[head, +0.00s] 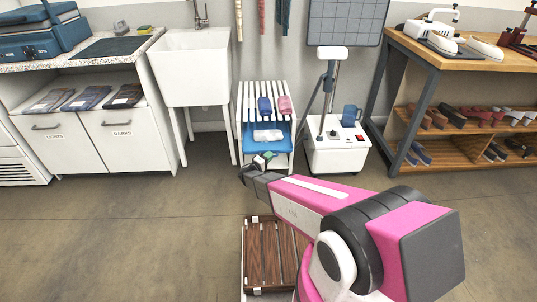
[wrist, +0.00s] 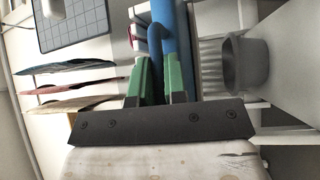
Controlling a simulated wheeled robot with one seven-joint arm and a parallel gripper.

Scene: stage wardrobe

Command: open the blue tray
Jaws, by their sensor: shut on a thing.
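The blue tray (head: 283,144) sits in a white slatted stand (head: 246,97). In the head view it shows partly pulled out beyond the slatted top, with a pale item (head: 267,135) inside. My gripper (head: 266,157) is at the tray's front. In the wrist view my green fingertips (wrist: 160,72) are shut on a blue bar, the tray's handle (wrist: 155,42), beside the blue tray front (wrist: 183,40). In the head view the hand hides part of the tray front and the handle.
Blue (head: 265,107) and pink (head: 285,105) items lie on the slatted top. A white wheeled unit (head: 335,155) with a blue mug stands close at right, a white sink (head: 192,70) at left. A dark wooden slatted crate (head: 275,255) is below my arm.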

